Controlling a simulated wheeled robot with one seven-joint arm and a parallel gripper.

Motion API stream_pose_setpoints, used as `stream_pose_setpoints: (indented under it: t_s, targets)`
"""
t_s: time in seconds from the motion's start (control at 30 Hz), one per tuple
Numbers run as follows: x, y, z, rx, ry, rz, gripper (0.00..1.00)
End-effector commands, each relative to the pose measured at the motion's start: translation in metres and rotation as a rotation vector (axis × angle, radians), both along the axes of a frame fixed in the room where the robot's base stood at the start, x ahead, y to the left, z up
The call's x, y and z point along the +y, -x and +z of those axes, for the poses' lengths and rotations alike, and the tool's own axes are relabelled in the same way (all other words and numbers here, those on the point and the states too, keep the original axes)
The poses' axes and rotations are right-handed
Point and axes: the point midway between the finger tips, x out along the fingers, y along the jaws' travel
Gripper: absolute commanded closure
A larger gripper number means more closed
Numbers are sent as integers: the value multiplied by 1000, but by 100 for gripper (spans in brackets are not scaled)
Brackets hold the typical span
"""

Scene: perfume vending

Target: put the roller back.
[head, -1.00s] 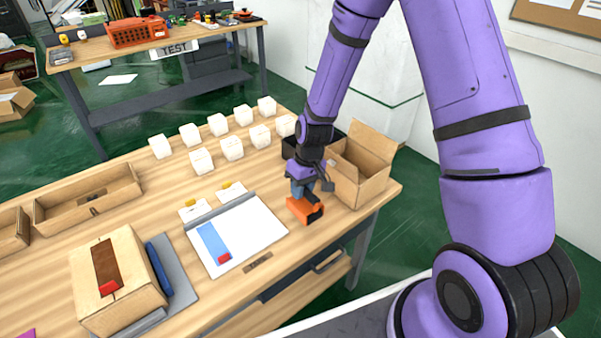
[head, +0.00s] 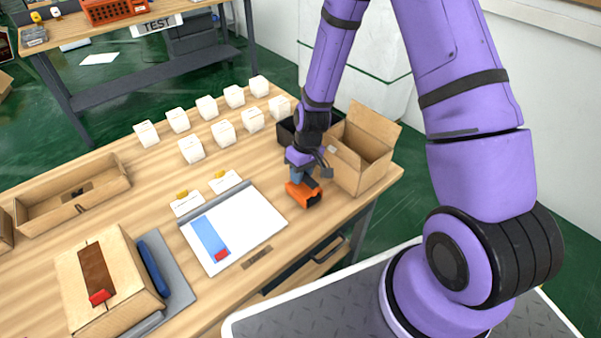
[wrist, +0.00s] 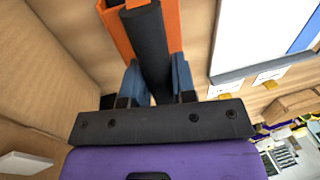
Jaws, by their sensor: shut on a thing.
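The roller is an orange tool with a black handle; its orange part (head: 303,194) shows in the head view close over the table, right of the white board. My gripper (head: 304,178) is shut on the roller's black handle (wrist: 150,45) from above. In the wrist view, the blue fingertips (wrist: 157,85) sit on both sides of the handle, and the orange part (wrist: 172,28) lies beyond them. I cannot tell whether the roller touches the table.
An open cardboard box (head: 360,158) stands right of the gripper, with a black bin (head: 287,132) behind. The white board (head: 255,230) lies to the left. Several white boxes (head: 223,133) stand farther back. A closed carton (head: 105,285) and a wooden tray (head: 75,192) are farther left.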

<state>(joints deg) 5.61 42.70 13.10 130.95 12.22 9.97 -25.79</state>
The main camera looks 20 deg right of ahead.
Motion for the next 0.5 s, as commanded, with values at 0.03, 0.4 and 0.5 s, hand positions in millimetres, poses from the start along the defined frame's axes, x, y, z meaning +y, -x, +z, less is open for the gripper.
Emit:
stream_pose_setpoints:
  t_s: [0.03, 0.4, 0.5]
  targets:
    - [0, 0, -2, 1, -1, 0, 96]
    - [0, 1, -12, 3, 0, -1, 100]
    - [-1, 1, -13, 4, 1, -1, 100]
